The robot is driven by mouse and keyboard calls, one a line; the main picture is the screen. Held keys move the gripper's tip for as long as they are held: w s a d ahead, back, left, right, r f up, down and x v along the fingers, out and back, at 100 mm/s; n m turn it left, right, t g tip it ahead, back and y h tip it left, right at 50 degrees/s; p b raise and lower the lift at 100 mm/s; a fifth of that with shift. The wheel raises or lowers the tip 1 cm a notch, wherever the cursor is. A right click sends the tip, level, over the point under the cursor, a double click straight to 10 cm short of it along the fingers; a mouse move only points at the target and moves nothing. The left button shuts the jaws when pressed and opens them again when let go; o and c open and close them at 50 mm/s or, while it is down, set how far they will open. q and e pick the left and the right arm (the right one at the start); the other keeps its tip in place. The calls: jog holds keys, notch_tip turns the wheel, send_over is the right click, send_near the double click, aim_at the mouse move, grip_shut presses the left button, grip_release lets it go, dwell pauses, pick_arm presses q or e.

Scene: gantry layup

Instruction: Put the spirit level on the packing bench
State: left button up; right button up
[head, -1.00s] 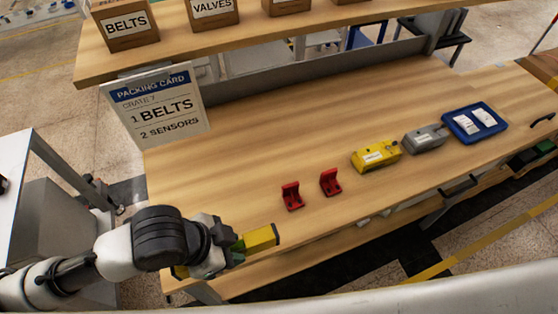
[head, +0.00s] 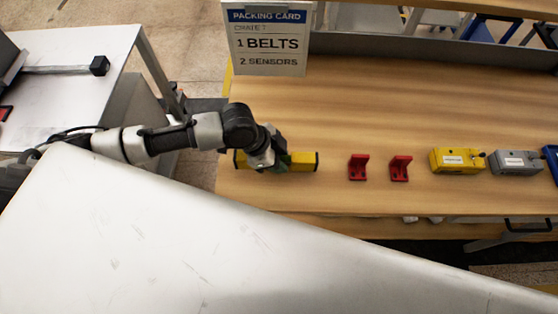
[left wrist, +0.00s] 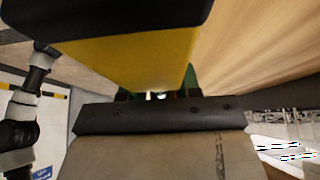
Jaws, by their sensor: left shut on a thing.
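The spirit level (head: 302,161) is a yellow bar with black ends, lying left to right over the left end of the wooden packing bench (head: 400,110). My left gripper (head: 276,161) is shut around its middle. Whether the level touches the bench top or hangs just above it, I cannot tell. In the left wrist view the level (left wrist: 130,62) fills the upper middle, close to the camera, with green between the jaws. My right gripper is not in view.
Two red brackets (head: 358,168) (head: 400,168) stand right of the level. Beyond them are a yellow box (head: 456,160), a grey box (head: 515,162) and a blue tray (head: 551,160). The packing card (head: 268,42) stands behind. A white table (head: 75,55) is at the left. The bench's middle is clear.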

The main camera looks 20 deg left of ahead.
pick_arm(q)
jog(key=shift+f, duration=1.1)
jog(key=shift+f, duration=0.1)
jog(key=o, duration=1)
jog(key=shift+o, duration=0.2)
jog(key=v, duration=1.2)
